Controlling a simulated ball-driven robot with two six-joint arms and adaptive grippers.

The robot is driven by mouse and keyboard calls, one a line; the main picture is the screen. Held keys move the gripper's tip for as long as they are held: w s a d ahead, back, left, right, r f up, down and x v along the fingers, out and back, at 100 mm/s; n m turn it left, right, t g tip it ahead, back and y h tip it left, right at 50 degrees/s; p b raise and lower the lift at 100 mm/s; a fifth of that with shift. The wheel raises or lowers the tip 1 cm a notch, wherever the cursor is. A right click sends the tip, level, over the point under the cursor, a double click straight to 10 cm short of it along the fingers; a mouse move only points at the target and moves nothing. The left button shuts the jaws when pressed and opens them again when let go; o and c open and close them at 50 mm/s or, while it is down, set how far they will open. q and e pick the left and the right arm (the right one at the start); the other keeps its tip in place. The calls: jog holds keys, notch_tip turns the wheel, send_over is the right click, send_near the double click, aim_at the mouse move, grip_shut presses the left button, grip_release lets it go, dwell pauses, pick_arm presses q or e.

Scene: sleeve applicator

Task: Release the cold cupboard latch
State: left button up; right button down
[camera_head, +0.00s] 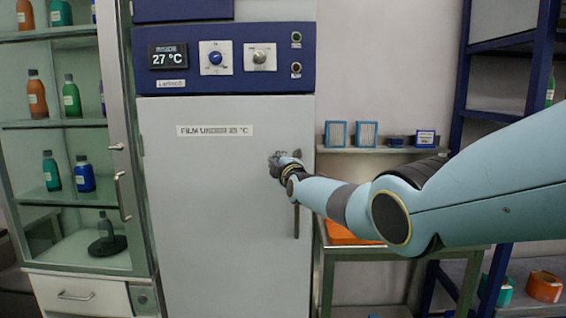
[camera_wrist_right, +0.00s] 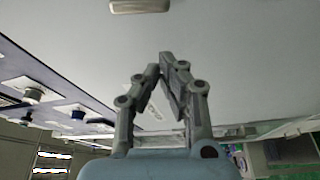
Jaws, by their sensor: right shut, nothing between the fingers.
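The cold cupboard (camera_head: 200,220) is a tall pale grey cabinet with a blue control panel (camera_head: 270,55) on top. Its door is closed. My left gripper is out of view.
The panel display (camera_head: 167,56) reads 27 °C, beside a blue knob (camera_head: 215,57) and a grey knob (camera_head: 260,57). A bottle cabinet (camera_head: 62,122) stands left. A wall shelf (camera_head: 385,150) with blue boxes and a side table (camera_head: 370,255) are right.

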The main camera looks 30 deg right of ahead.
pick_arm(q)
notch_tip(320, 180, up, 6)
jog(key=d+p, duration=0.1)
jog(key=p, duration=0.4)
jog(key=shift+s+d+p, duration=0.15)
jog(key=shift+p, duration=0.15)
pick_arm(e)
jog(key=v, duration=0.8)
jog(key=shift+a, duration=0.2)
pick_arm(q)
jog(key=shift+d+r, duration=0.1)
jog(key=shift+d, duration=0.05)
